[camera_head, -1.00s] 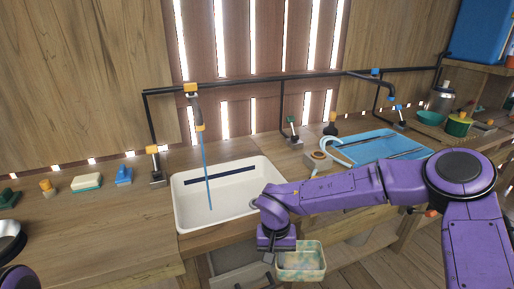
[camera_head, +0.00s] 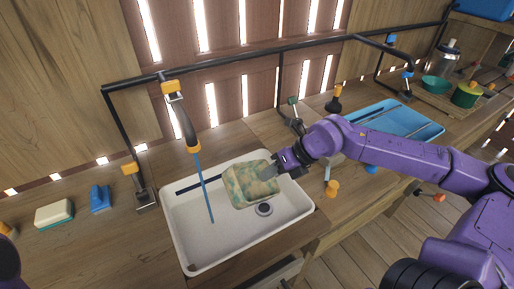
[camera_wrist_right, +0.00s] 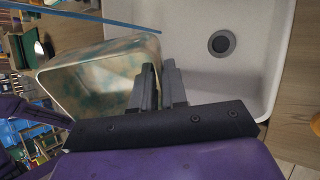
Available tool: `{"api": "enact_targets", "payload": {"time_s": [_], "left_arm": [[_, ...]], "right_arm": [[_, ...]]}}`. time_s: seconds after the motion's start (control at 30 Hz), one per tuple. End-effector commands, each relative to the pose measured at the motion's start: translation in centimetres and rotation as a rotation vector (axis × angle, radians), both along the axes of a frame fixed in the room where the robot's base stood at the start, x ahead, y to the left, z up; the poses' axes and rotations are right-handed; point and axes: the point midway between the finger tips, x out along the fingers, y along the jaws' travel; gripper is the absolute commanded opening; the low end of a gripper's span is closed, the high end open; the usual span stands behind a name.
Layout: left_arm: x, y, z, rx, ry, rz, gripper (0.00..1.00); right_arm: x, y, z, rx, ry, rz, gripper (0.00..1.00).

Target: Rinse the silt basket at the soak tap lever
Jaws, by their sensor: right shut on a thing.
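The silt basket (camera_head: 250,186), a pale box with green and brown mottled patches, is held over the white sink (camera_head: 190,262). My right gripper (camera_head: 273,168) is shut on its wall, at the basket's right side. The right wrist view shows the fingers (camera_wrist_right: 160,88) at the edge of the basket (camera_wrist_right: 95,85). The tap (camera_head: 182,120) has an orange outlet, and a thin blue stream (camera_head: 204,188) falls into the sink left of the basket. A lever with an orange top (camera_head: 131,168) stands left of the sink; I cannot tell which lever is the soak tap's. My left gripper is out of view.
A green-topped lever (camera_head: 293,103) stands behind the sink on the right. A blue tray (camera_head: 390,122) lies further right. A sponge (camera_head: 54,214) and a blue brush (camera_head: 100,198) lie on the left counter. A black pipe (camera_head: 250,55) runs above the sink. The drain (camera_head: 264,209) is clear.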

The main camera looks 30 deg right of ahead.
Motion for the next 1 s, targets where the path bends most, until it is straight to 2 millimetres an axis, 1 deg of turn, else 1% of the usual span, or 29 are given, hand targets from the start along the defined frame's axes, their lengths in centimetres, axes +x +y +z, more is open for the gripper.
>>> {"api": "enact_targets", "payload": {"time_s": [0.03, 0.13, 0.27, 0.4, 0.7, 0.93, 1.0], "left_arm": [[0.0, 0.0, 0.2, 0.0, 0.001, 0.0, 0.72], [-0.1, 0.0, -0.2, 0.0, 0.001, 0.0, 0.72], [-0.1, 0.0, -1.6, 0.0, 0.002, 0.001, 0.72], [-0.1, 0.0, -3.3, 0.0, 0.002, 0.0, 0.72], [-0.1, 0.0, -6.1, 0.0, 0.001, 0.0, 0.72], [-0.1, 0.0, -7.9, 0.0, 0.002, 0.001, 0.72], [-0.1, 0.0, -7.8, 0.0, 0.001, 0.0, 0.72]], "right_arm": [[-0.1, 0.0, 0.4, 0.007, -0.006, -0.029, 0.0], [0.1, 0.0, 0.3, 0.011, -0.009, -0.059, 0.0], [0.8, 0.8, -0.4, 0.009, -0.008, -0.056, 0.0], [1.9, 2.1, -0.9, 0.007, -0.008, -0.052, 0.0], [4.2, 4.8, -1.5, 0.008, -0.006, -0.054, 0.0], [6.0, 6.8, -2.0, 0.008, -0.005, -0.053, 0.0], [6.5, 7.5, -1.8, 0.009, -0.004, -0.054, 0.0]]}}
